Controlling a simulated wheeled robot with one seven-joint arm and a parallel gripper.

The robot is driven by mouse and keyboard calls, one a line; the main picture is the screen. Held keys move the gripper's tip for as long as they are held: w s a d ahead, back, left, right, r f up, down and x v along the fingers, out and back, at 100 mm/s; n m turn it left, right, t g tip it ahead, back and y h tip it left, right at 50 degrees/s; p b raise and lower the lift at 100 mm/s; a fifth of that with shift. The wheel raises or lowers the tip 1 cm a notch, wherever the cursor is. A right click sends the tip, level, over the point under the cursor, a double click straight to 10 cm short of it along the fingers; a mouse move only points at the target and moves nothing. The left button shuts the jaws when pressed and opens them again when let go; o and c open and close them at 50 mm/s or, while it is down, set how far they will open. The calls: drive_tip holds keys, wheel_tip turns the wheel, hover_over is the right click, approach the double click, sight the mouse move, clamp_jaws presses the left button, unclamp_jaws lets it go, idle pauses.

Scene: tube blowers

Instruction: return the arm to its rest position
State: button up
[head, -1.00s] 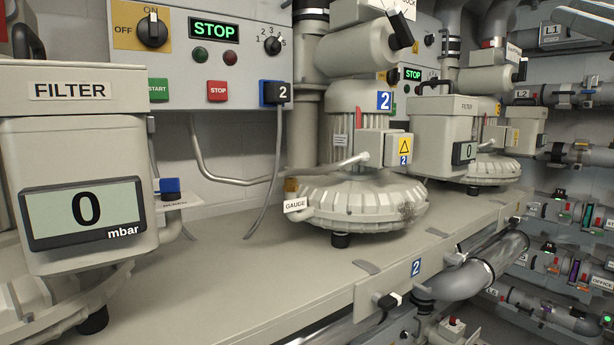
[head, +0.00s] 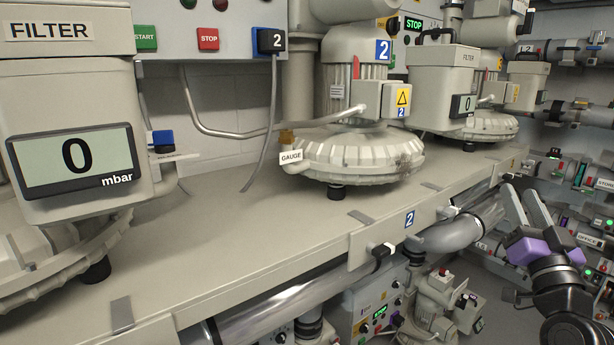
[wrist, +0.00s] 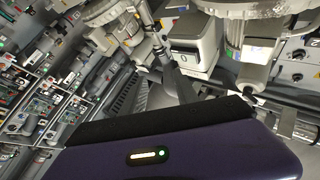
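My gripper (head: 522,206) is at the right of the head view, with a purple and black wrist behind it. Its two grey fingers point up and stand apart, with nothing seen between them. It is in the free space in front of the bench, to the right of the bench edge and clear of the blowers. In the wrist view the purple housing fills the bottom, and a dark finger (wrist: 178,78) reaches up from it; the other finger is not clear there.
A long bench (head: 250,235) carries a filter unit (head: 70,110) reading 0 mbar and blower 2 (head: 350,155) with a gauge tag. A grey pipe (head: 300,305) runs below its front edge. Racks of tubes and valves (head: 575,170) line the right side.

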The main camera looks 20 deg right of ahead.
drive_tip(key=s+a+f+n+g+y, duration=0.1)
drive_tip(key=s+a+f, duration=0.5)
drive_tip(key=a+f, duration=0.3)
drive_tip(key=s+a+f+y, duration=0.1)
drive_tip(key=s+a+f, duration=0.5)
drive_tip(key=a+f, duration=0.25)
drive_tip(key=s+a+f+n+g+y, duration=0.1)
drive_tip(key=s+a+f+n+y, duration=0.1)
drive_tip(key=s+a, duration=0.3)
drive_tip(key=s+a+f+n+g+y, duration=0.2)
drive_tip(key=s+a+f, duration=0.3)
drive_tip(key=s, duration=0.5)
drive_tip(key=s+a+f+n+g+y, duration=0.2)
drive_tip(key=s+a+f+y, duration=0.2)
drive_tip(key=s, duration=0.4)
drive_tip(key=shift+s+a+f+n, duration=0.2)
drive_tip(key=shift+s+a+n, duration=0.15)
drive_tip(key=shift+a, duration=0.55)
drive_tip(key=shift+r, duration=0.1)
